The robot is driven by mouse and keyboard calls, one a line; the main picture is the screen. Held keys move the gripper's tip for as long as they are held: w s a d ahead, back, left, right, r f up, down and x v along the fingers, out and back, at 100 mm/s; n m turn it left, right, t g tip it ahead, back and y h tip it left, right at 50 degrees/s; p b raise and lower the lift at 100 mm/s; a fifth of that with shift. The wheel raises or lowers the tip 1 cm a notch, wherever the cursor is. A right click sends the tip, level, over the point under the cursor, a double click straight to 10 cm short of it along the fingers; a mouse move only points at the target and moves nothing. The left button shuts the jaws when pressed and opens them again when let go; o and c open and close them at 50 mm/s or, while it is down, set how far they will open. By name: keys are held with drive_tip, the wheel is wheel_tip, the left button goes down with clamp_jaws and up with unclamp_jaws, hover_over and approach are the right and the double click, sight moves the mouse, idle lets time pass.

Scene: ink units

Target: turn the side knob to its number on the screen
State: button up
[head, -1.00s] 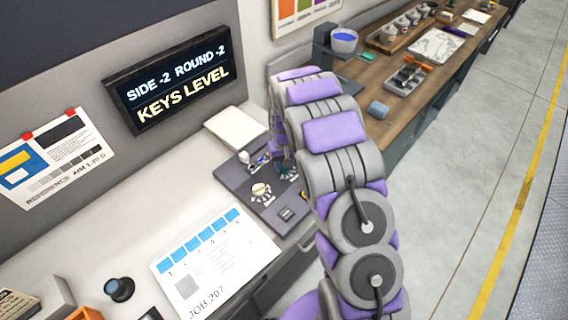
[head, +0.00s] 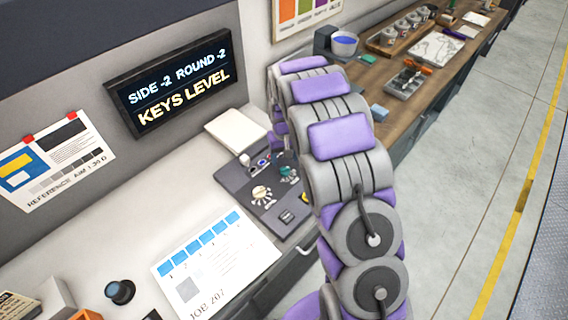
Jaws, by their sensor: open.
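The screen (head: 172,85) on the wall reads "SIDE -2 ROUND -2" and "KEYS LEVEL". A dark control panel (head: 236,178) lies on the white bench below it. On the panel are a cream knob (head: 261,193) and a teal knob (head: 288,173), each with small marks around it. The marks are too small to read, and I cannot tell which is the side knob. My arm reaches over the right of the panel. My gripper is hidden behind the arm, so its jaws do not show.
A white pad (head: 236,130) lies behind the panel. A sheet marked "JOB 207" (head: 216,262) lies in front of it, near a dark round knob-like object (head: 120,291). To the right, a wooden bench holds a cup with blue liquid (head: 344,43) and a grey tray (head: 408,82).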

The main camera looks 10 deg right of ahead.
wheel_tip(320, 180, up, 12)
drive_tip(key=shift+p, duration=0.4)
drive_tip(key=shift+f, duration=0.15)
